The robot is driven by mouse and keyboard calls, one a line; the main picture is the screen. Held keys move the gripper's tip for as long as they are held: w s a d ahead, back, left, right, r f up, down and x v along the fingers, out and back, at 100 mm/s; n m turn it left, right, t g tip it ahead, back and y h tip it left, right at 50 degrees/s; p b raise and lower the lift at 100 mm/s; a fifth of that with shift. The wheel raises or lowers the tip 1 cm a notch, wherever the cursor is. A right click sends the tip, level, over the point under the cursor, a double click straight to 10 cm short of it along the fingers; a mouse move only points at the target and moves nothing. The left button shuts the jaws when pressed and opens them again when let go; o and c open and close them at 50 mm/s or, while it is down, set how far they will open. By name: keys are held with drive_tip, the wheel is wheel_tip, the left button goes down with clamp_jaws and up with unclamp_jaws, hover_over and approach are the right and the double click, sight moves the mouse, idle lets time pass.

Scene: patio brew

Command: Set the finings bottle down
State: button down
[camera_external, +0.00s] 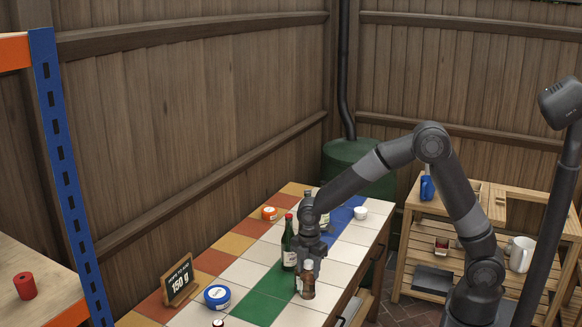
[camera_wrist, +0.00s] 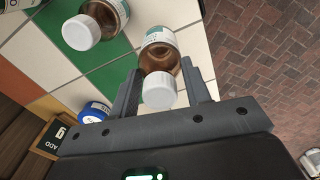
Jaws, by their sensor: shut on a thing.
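A brown glass bottle with a white cap and pale label, which I take to be the finings bottle (camera_wrist: 160,55), sits between the two fingers of my gripper (camera_wrist: 166,92) in the wrist view. The fingers are shut on it. In the external view my gripper (camera_external: 308,262) points down over the tiled counter (camera_external: 262,258), and a small brown bottle (camera_external: 307,284) shows at its fingers. I cannot tell whether the held bottle's base touches the tiles. A second brown bottle (camera_wrist: 84,31) with a white cap stands to its left in the wrist view.
A green bottle (camera_external: 288,250) with a red cap stands close left of my gripper. A blue-lidded tub (camera_external: 217,296) and a small sign (camera_external: 178,280) are nearer the camera. The counter's edge is at right.

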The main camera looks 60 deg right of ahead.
drive_tip(key=shift+a+r+n, duration=0.25)
drive_tip(key=shift+a+n, duration=0.65)
drive_tip(key=shift+n, duration=0.2)
drive_tip(key=w+d+r+n, duration=0.3)
drive_tip(key=w+d+n, duration=0.2)
drive_tip(key=w, duration=0.6)
drive_tip(key=w+d+r+n, duration=0.3)
drive_tip(key=w+d+n, duration=0.2)
drive_tip(key=w, duration=0.7)
drive_tip(key=shift+d, duration=1.15)
